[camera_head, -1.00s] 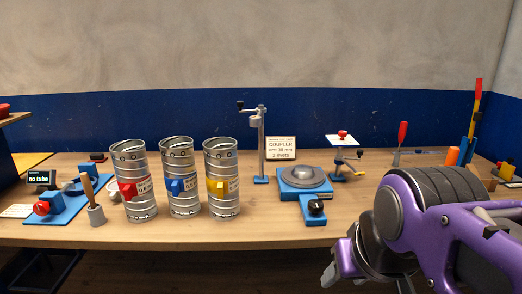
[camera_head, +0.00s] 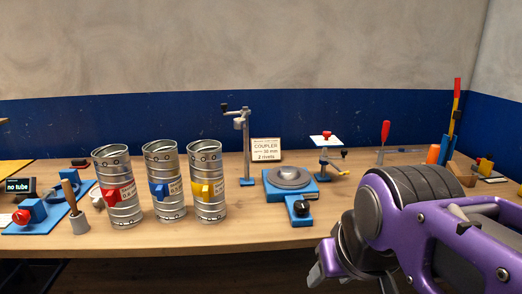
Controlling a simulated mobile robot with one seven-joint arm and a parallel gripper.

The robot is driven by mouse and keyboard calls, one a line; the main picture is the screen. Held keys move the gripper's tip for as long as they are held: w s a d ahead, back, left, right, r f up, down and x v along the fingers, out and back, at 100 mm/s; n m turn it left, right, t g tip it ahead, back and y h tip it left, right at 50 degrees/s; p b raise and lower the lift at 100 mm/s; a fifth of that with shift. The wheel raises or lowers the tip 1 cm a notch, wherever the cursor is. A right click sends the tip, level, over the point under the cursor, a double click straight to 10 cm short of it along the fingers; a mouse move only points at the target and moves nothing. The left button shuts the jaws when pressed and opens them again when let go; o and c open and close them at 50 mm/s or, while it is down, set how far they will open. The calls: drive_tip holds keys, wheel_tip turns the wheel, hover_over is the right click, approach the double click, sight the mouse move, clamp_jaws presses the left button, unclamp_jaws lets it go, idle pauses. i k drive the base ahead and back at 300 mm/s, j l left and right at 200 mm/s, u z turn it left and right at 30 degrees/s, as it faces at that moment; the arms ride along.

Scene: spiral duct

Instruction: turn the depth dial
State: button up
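A blue device (camera_head: 284,187) with a grey round plate (camera_head: 290,177) on top stands right of the middle of the bench. A black knob (camera_head: 302,209) sits on its front arm, near the bench's front edge. Another knob, red (camera_head: 21,217), is on a blue fixture (camera_head: 62,216) at the far left. No label shows which one is the depth dial. My gripper (camera_head: 322,272) hangs at the lower right, below and apart from the black knob, in front of the bench. Its fingers are small and partly hidden by my arm, so their opening is unclear.
Three metal duct tubes (camera_head: 165,184) with red, blue and yellow clips stand left of the device. A card (camera_head: 266,149) reads COUPLER, 30 mm, 2 rivets. A crank stand (camera_head: 245,150) stands behind. A small display (camera_head: 18,186) reads "no tube".

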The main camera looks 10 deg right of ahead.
sight(326, 135)
drive_tip(key=i+l, duration=0.25)
drive_tip(key=l, duration=0.15)
drive_tip(key=i+l, duration=0.25)
drive_tip(key=l, duration=0.15)
drive_tip(key=i+l, duration=0.25)
drive_tip(key=l, duration=0.15)
drive_tip(key=k+u, duration=0.55)
drive_tip(key=u, duration=0.15)
drive_tip(key=i+z, duration=0.7)
drive_tip(key=k+l, duration=0.05)
drive_tip(key=k, duration=0.05)
